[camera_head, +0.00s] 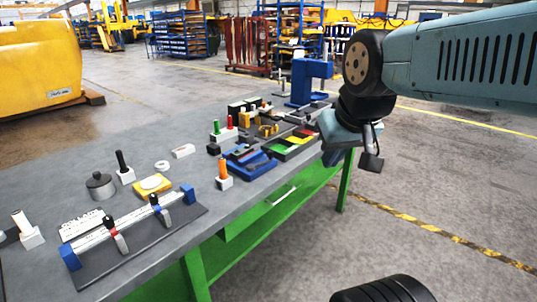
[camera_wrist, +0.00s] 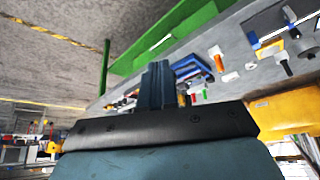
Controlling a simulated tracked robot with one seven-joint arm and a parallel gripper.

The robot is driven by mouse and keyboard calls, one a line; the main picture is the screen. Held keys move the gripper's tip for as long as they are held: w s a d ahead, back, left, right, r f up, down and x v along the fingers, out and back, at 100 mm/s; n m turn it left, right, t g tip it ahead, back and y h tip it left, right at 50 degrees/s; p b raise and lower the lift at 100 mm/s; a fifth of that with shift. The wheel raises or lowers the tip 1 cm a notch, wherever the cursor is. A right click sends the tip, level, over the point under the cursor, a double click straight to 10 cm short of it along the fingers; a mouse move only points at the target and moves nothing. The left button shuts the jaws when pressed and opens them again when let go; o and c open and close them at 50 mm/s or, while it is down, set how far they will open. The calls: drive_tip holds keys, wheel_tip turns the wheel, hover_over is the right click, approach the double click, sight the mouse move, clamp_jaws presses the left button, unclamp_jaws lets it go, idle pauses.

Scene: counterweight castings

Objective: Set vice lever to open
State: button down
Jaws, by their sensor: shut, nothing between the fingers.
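No lever in view is readably marked as the vice lever, so I cannot tell which one it is. Several small handles on white bases stand on the grey bench: an orange one (camera_head: 223,170) near the front edge, a black one (camera_head: 122,162) at the left, and green and red ones (camera_head: 230,122) farther back. A blue upright bench device (camera_head: 308,80) stands at the far end; it may be the vice. My gripper (camera_head: 335,156) hangs beyond the bench's right edge, apart from everything. Its blue fingers (camera_wrist: 158,68) are shut and empty in the wrist view.
A rail fixture (camera_head: 130,228) with blue end blocks lies at the near left of the bench. Blue, green and yellow trays (camera_head: 290,148) crowd the far right part. A green bench frame (camera_head: 270,212) lies below. The floor right of the bench is free.

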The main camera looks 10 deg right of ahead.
drive_tip(key=shift+w+d, duration=0.15)
drive_tip(key=w+d+f+n+t+h, duration=0.15)
drive_tip(key=w+d, duration=0.25)
drive_tip(key=w, duration=0.4)
drive_tip(key=w+d+f+n+t, duration=0.1)
drive_tip(key=w+d+f+t, duration=0.15)
drive_tip(key=w, duration=0.55)
drive_tip(key=w+d+f+n+t, duration=0.1)
drive_tip(key=w+d+f+t, duration=0.2)
drive_tip(key=w, duration=0.6)
drive_tip(key=w+d+f+n+y, duration=0.1)
drive_tip(key=w+f+n+y, duration=0.2)
drive_tip(key=w+f+y, duration=0.3)
drive_tip(key=s+a+f+n+t+y, duration=0.1)
drive_tip(key=s+f+y, duration=0.4)
drive_tip(key=f+y, duration=0.25)
drive_tip(key=shift+t+h, duration=0.3)
drive_tip(key=shift+h, duration=0.2)
drive_tip(key=x, duration=1.4)
drive_tip(key=shift+a+f, duration=0.15)
drive_tip(key=shift+f, duration=0.15)
